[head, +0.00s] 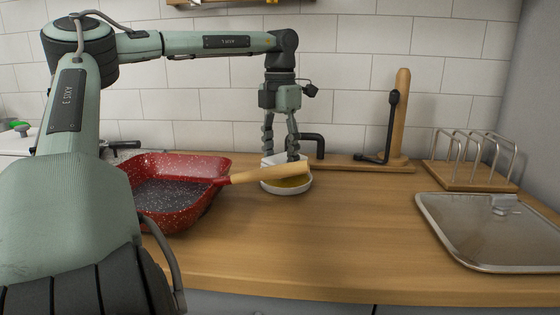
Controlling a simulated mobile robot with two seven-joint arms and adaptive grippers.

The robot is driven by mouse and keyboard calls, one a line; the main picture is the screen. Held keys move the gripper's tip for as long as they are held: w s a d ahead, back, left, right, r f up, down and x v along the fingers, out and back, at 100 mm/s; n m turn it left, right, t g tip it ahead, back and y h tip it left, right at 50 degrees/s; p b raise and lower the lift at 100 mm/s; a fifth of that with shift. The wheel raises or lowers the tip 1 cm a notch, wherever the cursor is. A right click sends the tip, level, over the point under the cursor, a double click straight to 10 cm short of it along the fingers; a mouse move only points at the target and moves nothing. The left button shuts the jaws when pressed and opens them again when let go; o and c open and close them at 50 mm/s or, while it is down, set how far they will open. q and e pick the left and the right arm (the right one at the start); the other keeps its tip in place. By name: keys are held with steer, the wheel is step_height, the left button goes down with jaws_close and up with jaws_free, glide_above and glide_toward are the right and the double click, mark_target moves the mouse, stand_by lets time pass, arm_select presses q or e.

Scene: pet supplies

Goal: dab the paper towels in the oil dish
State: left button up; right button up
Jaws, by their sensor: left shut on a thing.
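My left gripper (281,155) points straight down over the oil dish and is shut on the paper towels (270,160), a small white piece between and beside its fingertips. The oil dish (288,192) is a small round white dish with yellow-brown oil (292,182) in it. The paper towels are at or just above the back of the dish; I cannot tell whether they touch the oil, because the pan's wooden handle (270,172) covers part of the dish. My right gripper is not in view.
A red speckled square pan (185,205) stands left of the dish, its handle reaching across it. Behind are a wooden stand (402,115) with black holders and a wire rack (470,175). A glass lid (495,230) lies at right. The front middle counter is clear.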

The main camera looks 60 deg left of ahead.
mark_target(280, 159)
arm_select(q)
steer(key=shift+r, duration=2.35)
